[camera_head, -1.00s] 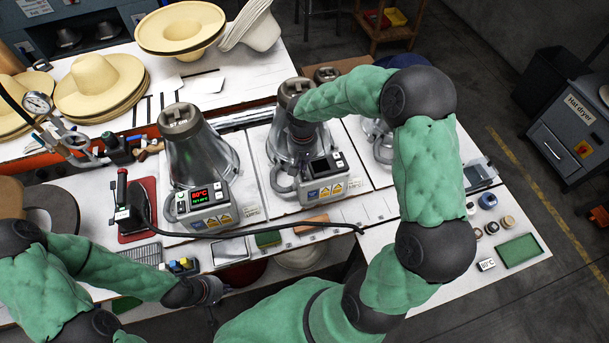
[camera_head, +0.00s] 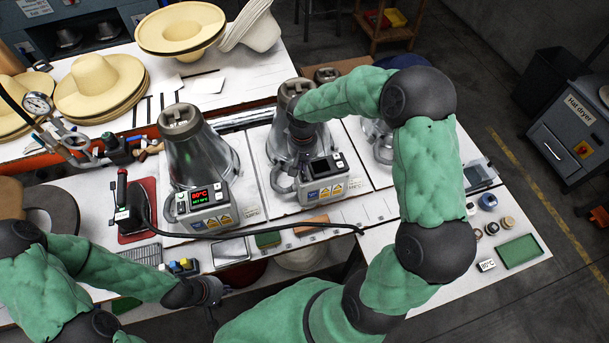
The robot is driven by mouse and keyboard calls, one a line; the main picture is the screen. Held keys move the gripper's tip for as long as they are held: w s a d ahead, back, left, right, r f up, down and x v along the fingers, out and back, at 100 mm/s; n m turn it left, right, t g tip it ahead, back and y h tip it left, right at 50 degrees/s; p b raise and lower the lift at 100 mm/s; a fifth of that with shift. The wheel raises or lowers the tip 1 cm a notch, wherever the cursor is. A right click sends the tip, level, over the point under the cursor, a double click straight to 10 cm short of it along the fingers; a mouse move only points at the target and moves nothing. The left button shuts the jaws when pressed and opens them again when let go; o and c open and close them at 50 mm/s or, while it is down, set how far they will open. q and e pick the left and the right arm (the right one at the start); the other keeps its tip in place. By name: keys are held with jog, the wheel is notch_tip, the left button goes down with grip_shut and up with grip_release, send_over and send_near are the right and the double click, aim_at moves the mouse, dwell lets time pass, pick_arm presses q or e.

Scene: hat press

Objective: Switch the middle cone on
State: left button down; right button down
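The middle cone (camera_head: 279,150) is a metal cone on a white work surface, with a control box (camera_head: 325,192) at its front. The display (camera_head: 326,168) on that box is dark. My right gripper (camera_head: 303,150) is in front of the middle cone, just above and behind the box; its fingertips are too small and dark to make out, and I cannot tell whether it touches anything. My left gripper (camera_head: 212,300) is low, at the front edge of the bench, far from the middle cone; its fingers are unclear.
The left cone (camera_head: 200,155) has a lit display with red and green figures. The right cone (camera_head: 376,130) is mostly hidden behind my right arm. A black cable (camera_head: 270,233) crosses the bench front. An iron-like tool (camera_head: 125,205) stands on a red mat.

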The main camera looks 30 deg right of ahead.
aim_at(303, 172)
jog(key=shift+f+b, duration=0.95)
jog(key=shift+f, duration=0.25)
dwell(0.8)
jog(key=shift+r, duration=0.1)
jog(key=shift+r+p, duration=2.25)
jog(key=shift+r, duration=1.2)
